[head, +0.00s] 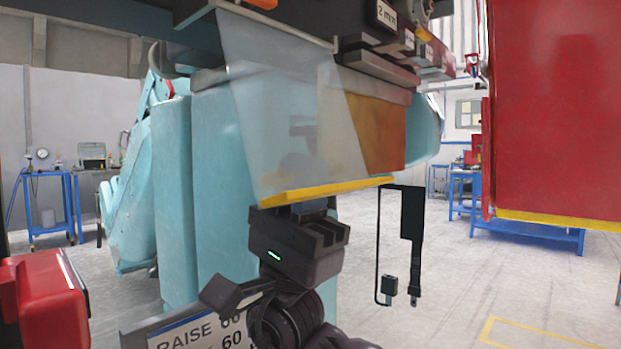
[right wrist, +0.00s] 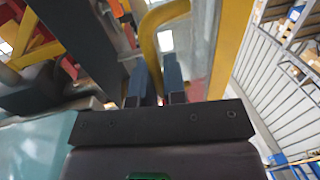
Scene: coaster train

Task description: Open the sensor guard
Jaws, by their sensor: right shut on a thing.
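The sensor guard (head: 285,110) is a clear panel that hangs from the dark beam at the top of the head view. A yellow strip (head: 350,187) runs along its lower edge. My right gripper (head: 300,207) is below that edge, with its fingers up at the yellow strip and shut on it. In the right wrist view the two blue fingers (right wrist: 165,82) stand close around a yellow bar (right wrist: 152,45). The finger contact is partly hidden in the head view. An orange-brown plate (head: 378,135) shows behind the guard's right side. My left gripper is not in view.
Large light-blue columns (head: 172,200) stand behind the guard. A red panel with a yellow lower edge (head: 555,110) hangs at right. A black hanging device (head: 412,220) is right of my gripper. A red box (head: 45,300) is at lower left. Open floor lies at right.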

